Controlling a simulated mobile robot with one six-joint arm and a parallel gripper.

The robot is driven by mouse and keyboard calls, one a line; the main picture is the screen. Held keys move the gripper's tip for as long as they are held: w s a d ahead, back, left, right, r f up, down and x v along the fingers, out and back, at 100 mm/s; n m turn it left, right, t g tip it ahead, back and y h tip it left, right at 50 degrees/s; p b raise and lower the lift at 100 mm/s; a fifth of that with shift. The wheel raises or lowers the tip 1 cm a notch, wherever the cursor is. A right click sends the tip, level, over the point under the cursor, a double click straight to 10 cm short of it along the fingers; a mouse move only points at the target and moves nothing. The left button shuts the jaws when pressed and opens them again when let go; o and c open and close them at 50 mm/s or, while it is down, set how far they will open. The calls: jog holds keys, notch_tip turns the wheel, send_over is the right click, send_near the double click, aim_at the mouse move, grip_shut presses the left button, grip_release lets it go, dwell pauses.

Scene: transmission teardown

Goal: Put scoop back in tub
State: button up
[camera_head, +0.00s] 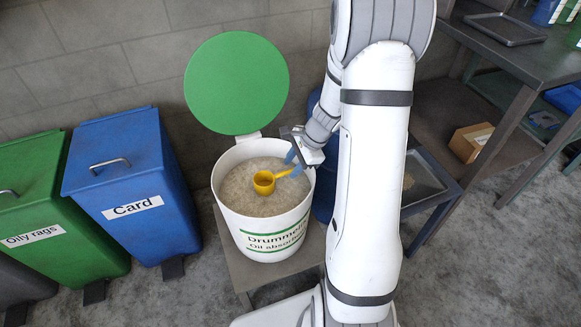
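The yellow scoop (264,183) is inside the white tub (262,238), over the pale granules (243,178). Its bowl is at the middle of the tub and its handle points right. I cannot tell whether the bowl rests on the granules or hangs just above them. My gripper (294,164) is over the right side of the tub, with its blue fingers at the end of the scoop's handle. The view is too small to tell whether the fingers are closed on the handle. The tub's round green lid (236,84) stands open at the back.
The tub stands on a low grey stand (234,262). A blue Card bin (120,190) and a green Oily rags bin (55,225) are at the left. A blue drum (322,197) is behind my arm. A workbench (545,60) with a cardboard box (470,142) underneath is at the right.

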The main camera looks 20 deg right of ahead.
jog(key=p+v, duration=0.2)
jog(key=v, duration=0.6)
jog(key=s+a+r+n+h, duration=0.2)
jog(key=s+a+r+n, duration=0.3)
jog(key=s+n, duration=0.3)
jog(key=s+a+r+n+g+h, duration=0.1)
jog(key=s+a+r+n+h, duration=0.1)
jog(key=s+a+r+n, duration=0.3)
jog(key=s+r+n, duration=0.1)
jog(key=s+n, duration=0.3)
jog(key=shift+s+a+r+n, duration=0.2)
jog(key=shift+s+a+n, duration=0.05)
jog(key=shift+a+n, duration=0.1)
notch_tip(320, 180, up, 23)
jog(key=t+p, duration=0.1)
jog(key=p, duration=1.9)
jog(key=shift+f, duration=0.2)
